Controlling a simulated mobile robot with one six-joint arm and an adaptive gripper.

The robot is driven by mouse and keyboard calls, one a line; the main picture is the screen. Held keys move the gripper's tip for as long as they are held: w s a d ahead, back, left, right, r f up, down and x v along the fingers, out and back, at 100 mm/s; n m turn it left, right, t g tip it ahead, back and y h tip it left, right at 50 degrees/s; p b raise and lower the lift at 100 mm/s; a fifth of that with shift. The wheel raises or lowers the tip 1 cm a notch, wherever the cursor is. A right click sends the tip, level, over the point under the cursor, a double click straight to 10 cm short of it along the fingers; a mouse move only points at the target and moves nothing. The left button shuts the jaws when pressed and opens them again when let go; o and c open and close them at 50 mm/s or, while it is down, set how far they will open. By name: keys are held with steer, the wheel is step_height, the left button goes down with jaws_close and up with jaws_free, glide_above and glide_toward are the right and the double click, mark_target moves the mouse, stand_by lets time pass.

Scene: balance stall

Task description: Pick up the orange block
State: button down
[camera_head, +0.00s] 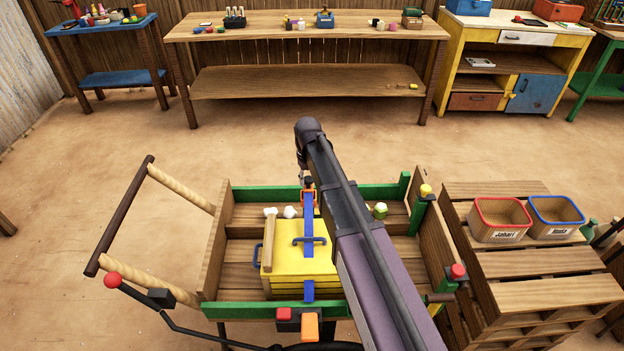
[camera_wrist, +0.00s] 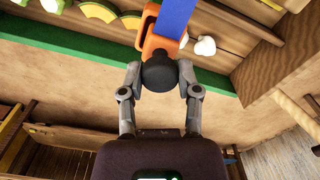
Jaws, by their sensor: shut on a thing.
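My gripper (camera_head: 305,182) is at the far green rail of the wooden cart. In the wrist view, the fingers of my gripper (camera_wrist: 158,68) are on both sides of a dark round knob (camera_wrist: 158,76). The knob sits against an orange piece (camera_wrist: 148,28), which is joined to a blue strap (camera_wrist: 178,18). In the head view this orange piece (camera_head: 309,196) is small and partly hidden by my gripper. A second orange block (camera_head: 310,327) stands at the cart's near side, below the strap's near end.
The strap crosses a yellow chest (camera_head: 283,257) in the cart. A green rail (camera_head: 270,191) runs along the cart's far side. Pale lumps and a green round thing (camera_head: 380,210) lie in the cart. A pallet stack (camera_head: 540,292) stands to the right. Open ground lies beyond the cart.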

mark_target(308, 179)
steer(key=shift+r+p, duration=3.1)
steer(key=shift+r, duration=0.4)
steer(key=shift+s, duration=0.15)
